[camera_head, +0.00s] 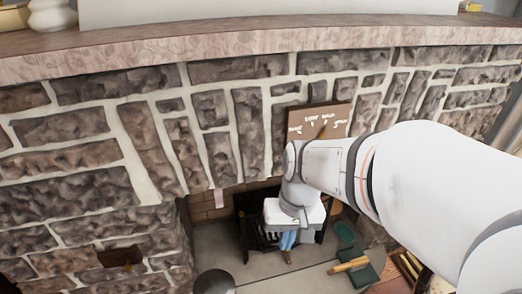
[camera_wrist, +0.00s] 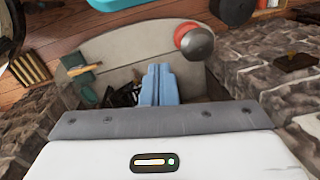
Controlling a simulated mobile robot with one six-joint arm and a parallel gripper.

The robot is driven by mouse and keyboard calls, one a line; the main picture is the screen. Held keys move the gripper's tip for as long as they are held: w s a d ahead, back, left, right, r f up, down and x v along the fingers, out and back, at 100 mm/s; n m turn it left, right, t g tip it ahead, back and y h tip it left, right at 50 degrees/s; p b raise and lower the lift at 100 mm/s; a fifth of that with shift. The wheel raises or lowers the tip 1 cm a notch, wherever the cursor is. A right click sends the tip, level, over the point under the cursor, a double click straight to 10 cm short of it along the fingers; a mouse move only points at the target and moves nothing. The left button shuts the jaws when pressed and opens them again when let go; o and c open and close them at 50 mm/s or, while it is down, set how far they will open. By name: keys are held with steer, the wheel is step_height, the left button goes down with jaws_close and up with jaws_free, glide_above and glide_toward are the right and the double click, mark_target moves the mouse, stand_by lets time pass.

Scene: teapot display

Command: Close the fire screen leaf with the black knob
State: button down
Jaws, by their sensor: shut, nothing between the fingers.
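My gripper (camera_head: 288,240) has blue fingers, pressed together and empty. It hangs at the fireplace opening, over or near the hearth, in the head view. In the wrist view my gripper (camera_wrist: 160,75) shows at the middle, pointing over the hearth slab. A black barred metal piece (camera_head: 247,218) stands in the opening behind and left of my gripper; it may be the fire screen or a grate. Dark bars (camera_wrist: 124,96) show beside the fingers in the wrist view. My wrist hides part of the opening. I cannot make out the black knob or tell the leaf's angle.
The stone wall (camera_head: 90,175) surrounds the opening. A grey round object (camera_head: 215,282) stands on the hearth (camera_head: 245,268); in the wrist view a grey ball-like top (camera_wrist: 197,43) shows beside red. A green item with a wooden handle (camera_head: 350,265) lies to the right.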

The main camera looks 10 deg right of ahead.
steer(key=w+d+f+m+t+y+b, duration=0.25)
steer(key=w+f+m+y, duration=0.25)
steer(key=f+m+y, duration=0.3)
steer(key=w+d+f+m+t+y+b, duration=0.1)
steer(key=w+f+m+y+b, duration=0.35)
steer(key=f+m, duration=0.35)
steer(key=w+d+f+m+t+h+b, duration=0.35)
steer(key=d+f+m+t+h, duration=0.55)
steer(key=d+f+m+t, duration=0.75)
steer(key=w+a+f+g+b, duration=0.1)
steer(key=w+b, duration=0.1)
steer(key=w, duration=0.4)
steer(key=w+a+f+n+g+b, duration=0.1)
steer(key=w+a, duration=0.1)
steer(key=w, duration=0.5)
steer(key=shift+g+y+b, duration=0.3)
steer(key=shift+y+b, duration=0.05)
steer(key=shift+b, duration=0.05)
